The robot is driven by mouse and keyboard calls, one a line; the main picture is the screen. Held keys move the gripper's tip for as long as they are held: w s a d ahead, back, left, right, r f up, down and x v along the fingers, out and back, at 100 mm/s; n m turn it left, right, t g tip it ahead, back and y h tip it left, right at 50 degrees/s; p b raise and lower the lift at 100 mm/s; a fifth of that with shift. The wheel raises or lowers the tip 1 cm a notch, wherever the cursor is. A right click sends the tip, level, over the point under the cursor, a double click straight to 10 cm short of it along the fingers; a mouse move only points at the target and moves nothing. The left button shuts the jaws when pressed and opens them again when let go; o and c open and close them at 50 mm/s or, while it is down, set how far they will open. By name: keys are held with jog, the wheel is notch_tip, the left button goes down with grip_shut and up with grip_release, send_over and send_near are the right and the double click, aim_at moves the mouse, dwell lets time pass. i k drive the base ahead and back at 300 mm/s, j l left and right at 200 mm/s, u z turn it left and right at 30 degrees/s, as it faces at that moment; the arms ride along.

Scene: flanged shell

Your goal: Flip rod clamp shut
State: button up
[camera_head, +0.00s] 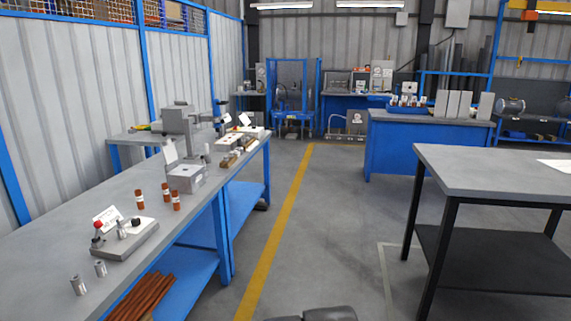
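A low grey fixture block (128,241) sits on the left bench near its front edge. It carries a small clamp-like lever with a red knob (98,224), a dark knob below that, and a short upright metal cylinder (121,230). This looks like the rod clamp, but it is too small to tell whether it is open or shut. A white card stands behind it. My gripper is not in view; only a dark part that looks like my own body shows at the bottom edge.
The grey left bench (60,225) also holds two loose metal cylinders (79,285), several brown vials (140,199) and a grey box (186,178). Brown rods (140,297) lie on its lower shelf. A dark-legged table (490,172) stands right. The floor aisle (330,230) between is clear.

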aim_at(98, 224)
jog(key=u, duration=1.4)
jog(key=i+l, duration=0.1)
jog(key=i, duration=1.15)
